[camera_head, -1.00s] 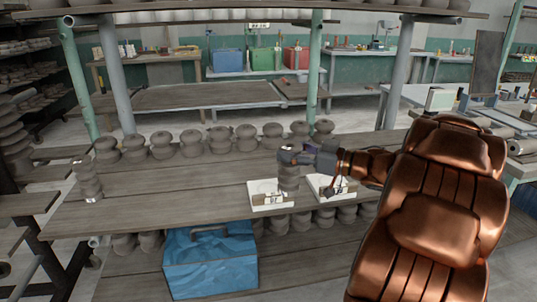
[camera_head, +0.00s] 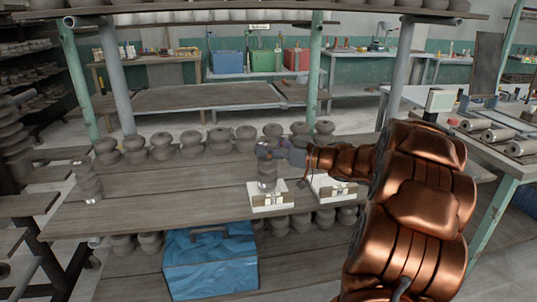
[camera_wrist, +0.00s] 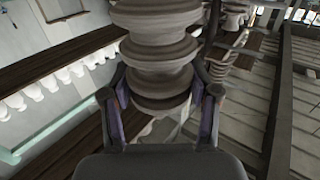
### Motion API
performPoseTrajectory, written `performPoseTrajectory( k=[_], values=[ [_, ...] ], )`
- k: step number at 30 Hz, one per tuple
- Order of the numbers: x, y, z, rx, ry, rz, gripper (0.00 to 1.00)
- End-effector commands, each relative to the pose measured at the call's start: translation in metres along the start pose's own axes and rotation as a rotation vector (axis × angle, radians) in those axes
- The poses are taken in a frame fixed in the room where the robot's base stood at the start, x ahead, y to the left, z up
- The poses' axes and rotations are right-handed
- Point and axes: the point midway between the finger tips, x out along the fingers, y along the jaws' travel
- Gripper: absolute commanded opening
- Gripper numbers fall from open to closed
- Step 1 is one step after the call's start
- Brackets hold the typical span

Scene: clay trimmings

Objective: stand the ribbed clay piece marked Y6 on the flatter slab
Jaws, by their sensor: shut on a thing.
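My gripper (camera_head: 268,150) is shut on a grey ribbed clay piece (camera_head: 267,174), which hangs upright below the fingers. In the wrist view the stacked ribs of the clay piece (camera_wrist: 160,62) fill the space between both fingers. In the head view the piece is over the back part of the left white slab (camera_head: 271,201). I cannot tell whether its foot touches the slab. I cannot tell which slab is flatter.
Another tall ribbed clay piece (camera_head: 88,182) stands at the shelf's left end. A row of round clay pieces (camera_head: 190,143) lines the back edge. The wooden shelf (camera_head: 175,190) is clear between. A blue box (camera_head: 210,262) sits on the lower level.

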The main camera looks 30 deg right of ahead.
Motion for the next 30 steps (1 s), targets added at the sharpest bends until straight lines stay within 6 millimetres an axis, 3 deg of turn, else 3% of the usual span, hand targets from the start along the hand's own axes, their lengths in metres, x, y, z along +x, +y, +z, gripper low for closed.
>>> performPoseTrajectory(
  k=[5, 17, 18, 24, 30],
  values=[
    [0.000, 0.001, 0.020, 0.000, 0.001, 0.002, 0.00],
    [-0.001, 0.001, 0.024, 0.000, 0.000, 0.001, 0.00],
    [0.000, 0.000, 0.024, -0.001, -0.001, 0.000, 0.64],
    [0.000, 0.000, 0.024, -0.001, -0.001, 0.001, 0.84],
    [0.000, 0.000, 0.024, 0.000, -0.001, 0.001, 0.85]
  ],
)
